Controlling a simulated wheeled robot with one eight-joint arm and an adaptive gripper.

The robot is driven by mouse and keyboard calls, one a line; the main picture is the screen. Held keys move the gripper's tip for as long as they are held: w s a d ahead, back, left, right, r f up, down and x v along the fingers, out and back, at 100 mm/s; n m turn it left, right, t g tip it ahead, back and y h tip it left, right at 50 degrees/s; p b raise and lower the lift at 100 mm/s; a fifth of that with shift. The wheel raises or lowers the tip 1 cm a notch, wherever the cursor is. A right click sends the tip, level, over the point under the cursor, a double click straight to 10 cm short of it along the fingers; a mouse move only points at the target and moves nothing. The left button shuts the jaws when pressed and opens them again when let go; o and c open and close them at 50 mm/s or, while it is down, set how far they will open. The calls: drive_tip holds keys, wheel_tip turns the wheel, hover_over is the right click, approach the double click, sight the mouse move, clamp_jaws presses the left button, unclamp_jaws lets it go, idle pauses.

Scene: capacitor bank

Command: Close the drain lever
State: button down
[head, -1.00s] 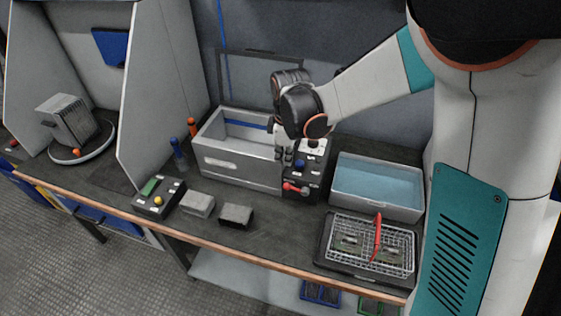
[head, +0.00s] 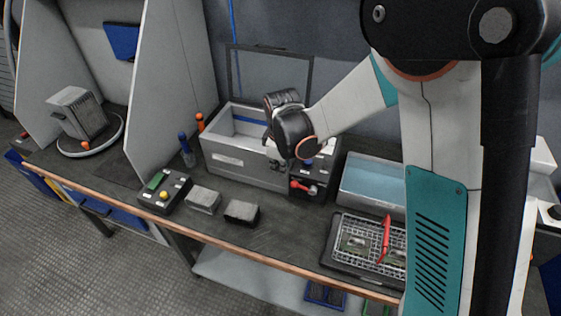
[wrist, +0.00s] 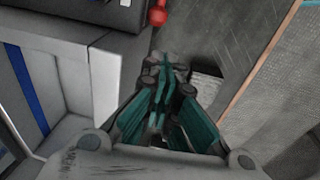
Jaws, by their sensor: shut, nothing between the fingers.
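The drain lever appears to be the red handle (head: 303,187) on the front of a black control box (head: 318,180), at the right end of the grey tank (head: 240,172). Its red end (wrist: 157,15) shows at the top of the wrist view, beyond my fingertips. My gripper (wrist: 165,72) is shut and empty, apart from the red end. In the head view my wrist hides most of the gripper, beside the tank's front wall and left of the lever. The lever's pivot is not clear in the wrist view.
A water-filled bin (head: 372,186) and a wire basket with a red handle (head: 386,238) stand to the right. Two grey blocks, one of them the darker block (head: 241,212), and a button box (head: 164,191) lie on the bench left of the lever.

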sight(304, 188)
drive_tip(key=shift+w+d+f+b, duration=0.15)
drive_tip(key=shift+d+f+b, duration=0.2)
drive_tip(key=shift+f, duration=0.5)
drive_tip(key=shift+w+d+f+b, duration=0.1)
drive_tip(key=shift+d+f+b, duration=0.25)
drive_tip(key=shift+f, duration=0.5)
drive_tip(key=shift+w+d+f+b, duration=0.2)
drive_tip(key=shift+d+f, duration=0.25)
drive_tip(key=shift+f, duration=0.4)
drive_tip(key=shift+w+a+f+g+h+b, duration=0.15)
drive_tip(key=shift+a+f+h+b, duration=0.15)
drive_tip(key=shift+f, duration=0.2)
drive_tip(key=shift+a+f+g+h+b, duration=0.2)
drive_tip(key=shift+f+h+b, duration=0.1)
drive_tip(key=shift+f+b, duration=0.15)
